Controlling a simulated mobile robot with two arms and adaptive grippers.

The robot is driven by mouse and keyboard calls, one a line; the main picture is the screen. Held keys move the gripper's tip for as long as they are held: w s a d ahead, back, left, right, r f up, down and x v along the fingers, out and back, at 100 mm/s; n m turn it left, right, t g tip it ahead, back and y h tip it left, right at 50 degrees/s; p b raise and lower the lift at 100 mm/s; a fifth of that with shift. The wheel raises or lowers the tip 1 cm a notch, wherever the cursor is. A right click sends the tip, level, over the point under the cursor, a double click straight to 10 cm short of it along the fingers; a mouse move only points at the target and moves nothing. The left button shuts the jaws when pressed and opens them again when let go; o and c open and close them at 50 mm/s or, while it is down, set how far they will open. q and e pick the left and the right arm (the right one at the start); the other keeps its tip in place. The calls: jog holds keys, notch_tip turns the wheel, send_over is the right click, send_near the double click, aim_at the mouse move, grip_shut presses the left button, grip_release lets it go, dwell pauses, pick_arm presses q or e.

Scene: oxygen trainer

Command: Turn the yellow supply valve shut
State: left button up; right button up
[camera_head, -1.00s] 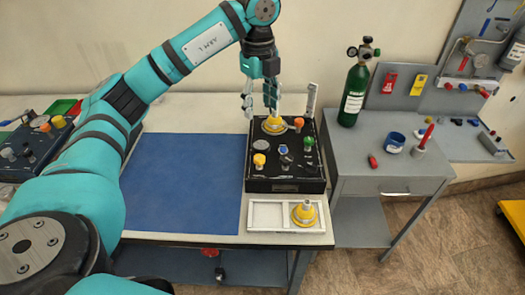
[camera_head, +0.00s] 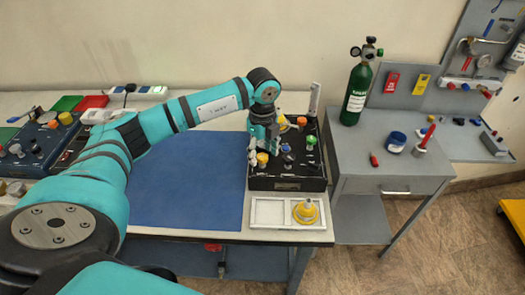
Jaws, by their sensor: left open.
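The black trainer box (camera_head: 287,184) stands on the table, with several coloured knobs on top. A small yellow knob (camera_head: 262,159) is at its front left. A larger yellow fitting (camera_head: 284,126) is behind, partly hidden by my arm. The frame does not show which one is the supply valve. My left gripper (camera_head: 264,151) points down over the front left of the box, open, with its fingers at either side of the small yellow knob. Whether they touch it cannot be told. My right gripper is not in view.
A white tray (camera_head: 262,226) with another yellow fitting (camera_head: 305,211) lies in front of the box. A blue mat (camera_head: 185,180) to the left is bare. A green cylinder (camera_head: 356,92) stands on the grey side table (camera_head: 345,160). A second panel (camera_head: 35,150) is at far left.

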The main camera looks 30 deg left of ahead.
pick_arm(q)
jog(key=shift+f, duration=0.4)
jog(key=shift+c, duration=0.3)
grip_shut()
